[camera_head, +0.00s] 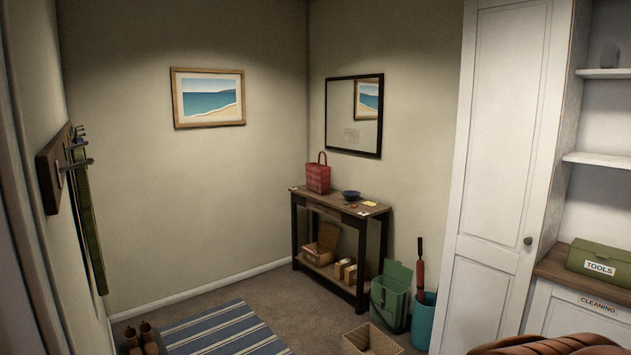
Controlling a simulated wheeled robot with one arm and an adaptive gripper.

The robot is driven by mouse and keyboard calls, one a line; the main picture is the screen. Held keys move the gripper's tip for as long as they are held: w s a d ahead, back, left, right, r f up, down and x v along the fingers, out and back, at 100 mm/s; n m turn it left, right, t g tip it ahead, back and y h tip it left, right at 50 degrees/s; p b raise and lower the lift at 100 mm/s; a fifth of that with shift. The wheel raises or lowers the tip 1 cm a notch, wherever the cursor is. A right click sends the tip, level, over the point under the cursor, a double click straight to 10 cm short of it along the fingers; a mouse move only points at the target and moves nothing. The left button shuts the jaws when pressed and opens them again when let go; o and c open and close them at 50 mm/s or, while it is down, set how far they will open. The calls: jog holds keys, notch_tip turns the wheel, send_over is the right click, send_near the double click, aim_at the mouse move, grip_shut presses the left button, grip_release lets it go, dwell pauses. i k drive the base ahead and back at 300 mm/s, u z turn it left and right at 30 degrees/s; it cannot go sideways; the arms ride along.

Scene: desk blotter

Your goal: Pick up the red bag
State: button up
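The red bag (318,178) stands upright on the left part of a narrow dark wooden console table (338,207) in the far corner. Its handle loop sticks up above it, against the wall. My gripper does not show in this view, so I cannot see its fingers or what they hold.
A dark bowl (351,195) and small items share the tabletop. A striped rug (225,332) and boots (142,338) lie left; carpet between is clear.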

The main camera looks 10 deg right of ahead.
aim_at(318, 175)
jog(key=u, duration=0.25)
jog(key=i, duration=6.5)
jog(key=z, duration=0.95)
jog(key=i, duration=0.5)
jog(key=u, duration=0.15)
